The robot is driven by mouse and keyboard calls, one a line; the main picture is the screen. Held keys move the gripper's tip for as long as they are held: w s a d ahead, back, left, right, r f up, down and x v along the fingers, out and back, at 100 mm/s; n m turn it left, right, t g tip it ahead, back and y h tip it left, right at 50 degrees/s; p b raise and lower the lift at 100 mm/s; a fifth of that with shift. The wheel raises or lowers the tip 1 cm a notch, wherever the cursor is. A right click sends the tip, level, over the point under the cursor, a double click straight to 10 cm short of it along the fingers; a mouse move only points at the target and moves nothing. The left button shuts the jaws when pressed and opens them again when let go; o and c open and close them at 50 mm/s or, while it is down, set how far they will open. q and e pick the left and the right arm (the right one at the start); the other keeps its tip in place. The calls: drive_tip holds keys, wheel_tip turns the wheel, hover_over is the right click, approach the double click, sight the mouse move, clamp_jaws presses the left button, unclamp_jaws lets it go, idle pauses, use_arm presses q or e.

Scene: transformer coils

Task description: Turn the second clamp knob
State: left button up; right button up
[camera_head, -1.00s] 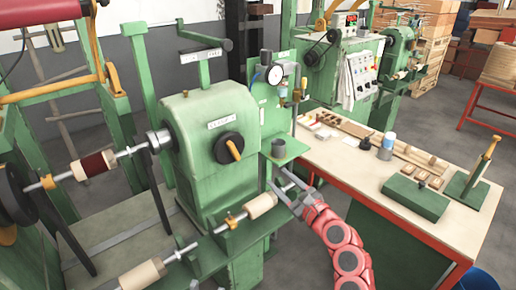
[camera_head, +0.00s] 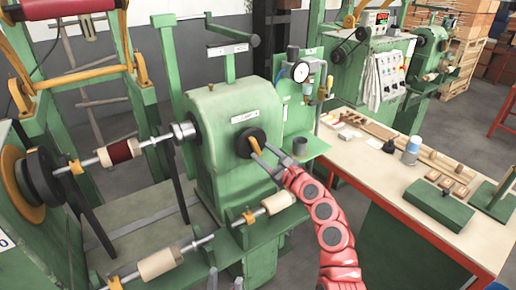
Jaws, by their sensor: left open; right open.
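A round black knob (camera_head: 244,147) with an orange handle (camera_head: 255,146) sits on the front of the green machine housing (camera_head: 222,118). My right gripper (camera_head: 262,153), on the red arm from the lower right, is open with its fingertips close to the handle's lower end. I cannot tell whether the handle is between the fingers or whether they touch it. Small orange clamps also sit on the shafts, one by the front cream coil (camera_head: 279,202), one by the lower cream coil (camera_head: 156,265) and one by the dark red coil (camera_head: 118,152).
A workbench (camera_head: 362,162) with wooden parts and a green block (camera_head: 440,201) lies to the right. A crank handle is above the housing.

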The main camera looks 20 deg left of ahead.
sight(257, 147)
drive_tip(key=shift+b+x, duration=0.3)
drive_tip(key=shift+x, duration=1.6)
clamp_jaws()
